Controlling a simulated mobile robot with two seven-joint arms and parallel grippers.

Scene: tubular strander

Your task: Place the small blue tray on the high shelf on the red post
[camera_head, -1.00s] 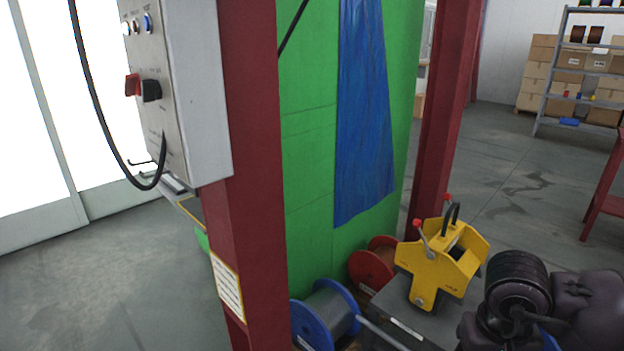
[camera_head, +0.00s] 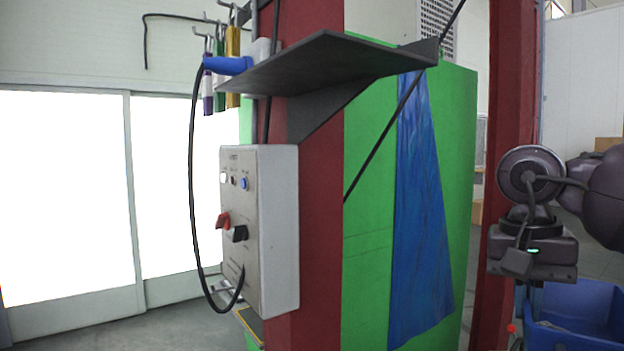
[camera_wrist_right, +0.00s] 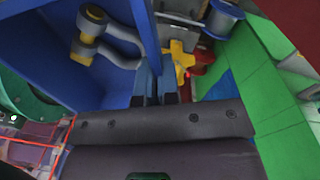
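The high shelf (camera_head: 330,62) is a dark bracketed plate on the red post (camera_head: 290,125), at the upper middle of the head view. Its top looks bare, though I see it nearly edge-on. The small blue tray (camera_head: 575,330) is at the lower right, below and right of the shelf. My right gripper (camera_head: 527,292) points down at the tray's near left wall. In the right wrist view its fingers (camera_wrist_right: 157,88) are closed over the wall of the tray (camera_wrist_right: 117,85). Grey and yellowish metal parts (camera_wrist_right: 98,35) lie inside. My left gripper is not in view.
A grey control box (camera_head: 260,230) with a looping black cable hangs on the post under the shelf. A blue-handled item (camera_head: 228,65) and several hanging tools (camera_head: 220,85) are left of the shelf. A black slanting bar (camera_head: 400,110) passes beside the shelf's right end.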

